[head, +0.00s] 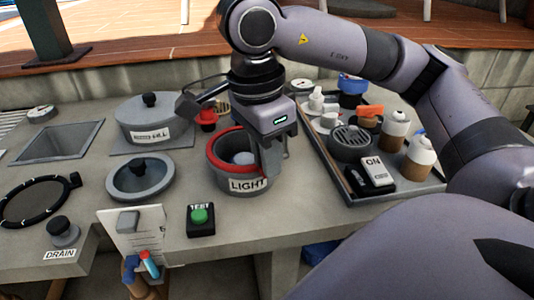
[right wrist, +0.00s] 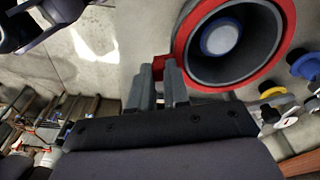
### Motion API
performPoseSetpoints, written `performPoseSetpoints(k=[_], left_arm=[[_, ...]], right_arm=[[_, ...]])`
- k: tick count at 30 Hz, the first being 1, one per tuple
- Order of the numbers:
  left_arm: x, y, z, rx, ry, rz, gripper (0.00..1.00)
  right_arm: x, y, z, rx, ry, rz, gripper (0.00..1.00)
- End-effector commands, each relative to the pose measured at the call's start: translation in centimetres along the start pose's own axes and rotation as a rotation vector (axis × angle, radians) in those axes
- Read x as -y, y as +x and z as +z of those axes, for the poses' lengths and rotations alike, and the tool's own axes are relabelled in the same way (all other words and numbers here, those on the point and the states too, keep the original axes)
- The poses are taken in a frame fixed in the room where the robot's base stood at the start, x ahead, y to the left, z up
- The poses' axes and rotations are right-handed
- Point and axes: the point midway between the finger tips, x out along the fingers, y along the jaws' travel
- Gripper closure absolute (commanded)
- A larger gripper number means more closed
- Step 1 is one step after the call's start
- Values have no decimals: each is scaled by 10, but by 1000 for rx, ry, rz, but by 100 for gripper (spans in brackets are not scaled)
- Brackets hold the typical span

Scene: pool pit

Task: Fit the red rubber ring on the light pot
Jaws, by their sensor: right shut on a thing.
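The light pot (head: 232,186) is a grey round pot with a LIGHT label on its front and a pale round lens inside. It also shows from above in the right wrist view (right wrist: 245,52). The red rubber ring (head: 213,148) lies around the pot's rim; in the right wrist view (right wrist: 283,62) red borders the visible mouth. I cannot tell whether it is seated all round. My right gripper (head: 272,172) is at the pot's right side, fingers pointing down, shut on the ring's red tab (right wrist: 158,62). The fingers hide part of the rim. My left gripper is not seen.
A tray (head: 408,193) with bottles and an ON switch box (head: 377,171) stands close on the right. A lidded pot (head: 150,120), a smaller lidded pot (head: 140,177) and a TEST button box (head: 201,217) stand left. A small red knob (head: 206,118) is behind the pot.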

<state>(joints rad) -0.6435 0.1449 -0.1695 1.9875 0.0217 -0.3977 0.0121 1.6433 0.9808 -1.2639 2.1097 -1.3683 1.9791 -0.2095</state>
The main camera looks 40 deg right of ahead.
Motion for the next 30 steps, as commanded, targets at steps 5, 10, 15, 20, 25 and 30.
performPoseSetpoints(k=[5,10,15,20,25,30], left_arm=[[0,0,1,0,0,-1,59],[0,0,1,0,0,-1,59],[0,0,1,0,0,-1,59],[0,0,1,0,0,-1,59],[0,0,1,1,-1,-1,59],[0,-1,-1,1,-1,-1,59]], right_arm=[[0,1,0,0,0,1,100],[0,1,0,0,0,2,68],[0,1,0,0,0,2,54],[0,1,0,0,0,1,46],[0,1,0,0,0,1,46],[0,-3,0,0,0,1,46]])
